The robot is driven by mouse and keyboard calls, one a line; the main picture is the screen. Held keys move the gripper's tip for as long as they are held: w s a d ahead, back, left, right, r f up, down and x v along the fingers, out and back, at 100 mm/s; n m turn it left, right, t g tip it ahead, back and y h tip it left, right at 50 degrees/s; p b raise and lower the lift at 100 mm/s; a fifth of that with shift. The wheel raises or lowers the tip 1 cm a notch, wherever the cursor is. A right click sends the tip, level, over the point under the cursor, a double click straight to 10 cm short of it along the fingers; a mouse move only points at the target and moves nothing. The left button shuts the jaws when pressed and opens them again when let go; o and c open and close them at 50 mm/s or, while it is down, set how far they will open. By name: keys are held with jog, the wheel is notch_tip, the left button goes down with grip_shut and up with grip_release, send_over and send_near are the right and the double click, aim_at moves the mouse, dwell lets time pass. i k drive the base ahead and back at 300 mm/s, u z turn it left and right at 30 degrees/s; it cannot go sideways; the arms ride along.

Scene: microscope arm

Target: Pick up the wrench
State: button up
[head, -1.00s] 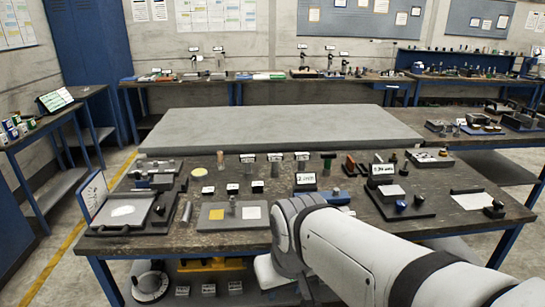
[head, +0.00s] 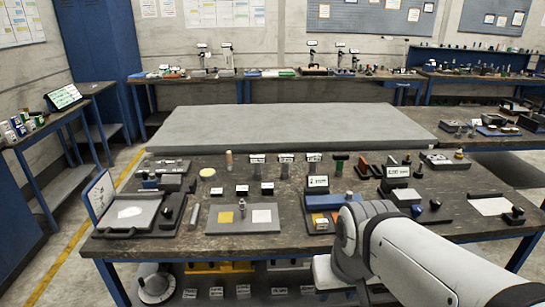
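I cannot pick out a wrench with certainty in the head view; the tools on the workbench (head: 300,238) are small and some are hidden by my arm. My white arm (head: 415,262) comes in from the lower right and reaches over the bench's front right part. My gripper is not in view, so I cannot see whether it holds anything.
A grey plate (head: 205,219) with yellow and white squares lies front centre. A grey tray (head: 126,215) is at the left, a white sheet (head: 490,206) at the right. Several small blocks and cylinders stand between. A bare grey table (head: 290,127) lies behind.

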aim_at(285, 158)
jog(key=u, duration=0.05)
jog(key=i, duration=0.95)
jog(key=z, duration=0.1)
